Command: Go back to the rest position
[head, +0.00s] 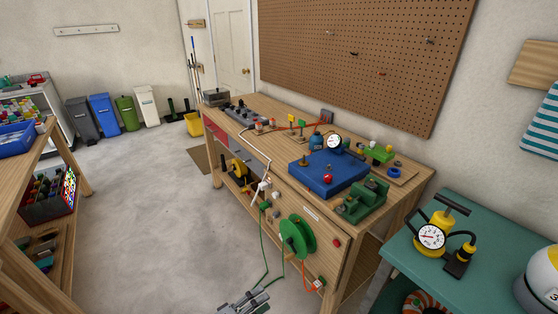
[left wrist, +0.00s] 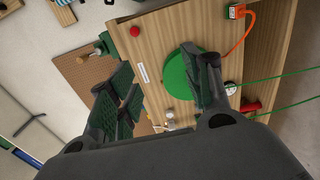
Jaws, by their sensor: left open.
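My left gripper (head: 246,301) shows at the bottom edge of the head view, low in front of the wooden workbench (head: 322,232). In the left wrist view the gripper (left wrist: 158,84) has its fingers spread wide with nothing between them. Behind the fingers is the bench front with a green reel (left wrist: 176,78), partly covered by one finger. The same green reel (head: 297,236) hangs on the bench front in the head view, apart from the gripper. My right gripper is in neither view.
A green cord (head: 265,245) hangs near my left gripper. A blue block (head: 328,174) stands on the bench. A teal table (head: 480,275) at the right holds a yellow pump with a gauge (head: 432,237). A wooden shelf (head: 22,180) is at the left. The floor (head: 140,220) between is clear.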

